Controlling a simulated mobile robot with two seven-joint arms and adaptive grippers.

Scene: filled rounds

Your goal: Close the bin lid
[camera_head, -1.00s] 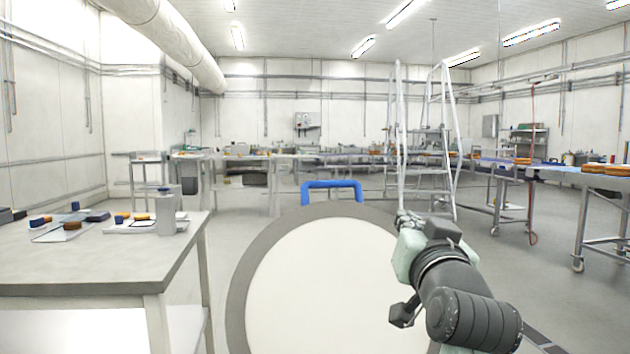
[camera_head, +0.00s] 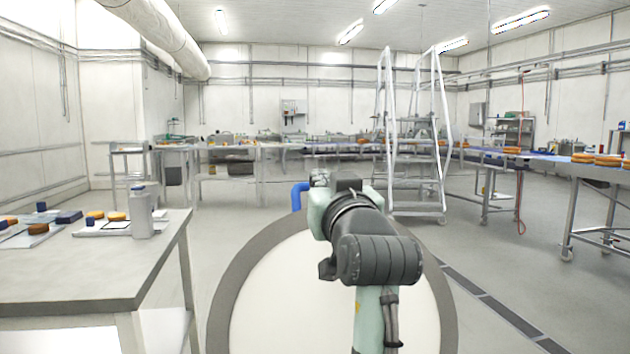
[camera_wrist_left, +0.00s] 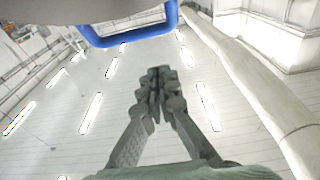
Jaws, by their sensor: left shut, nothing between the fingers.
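The bin lid (camera_head: 250,270) looks like a large round panel with a grey rim and pale middle, low in front of me in the head view. I cannot tell its exact tilt, and its lower part is cut off. A blue handle (camera_head: 297,196) sits at its far edge, mostly hidden by my left arm. My left gripper (camera_wrist_left: 158,74) is shut and empty, apart from the handle in that view. In the head view its wrist hides most of it. My right gripper is not in view.
A grey table (camera_head: 90,265) with a grey bottle-like container (camera_head: 142,212) and small items stands at left. A white step ladder (camera_head: 412,150) stands beyond the lid. A conveyor table (camera_head: 580,170) is at right. The floor right of the lid is clear.

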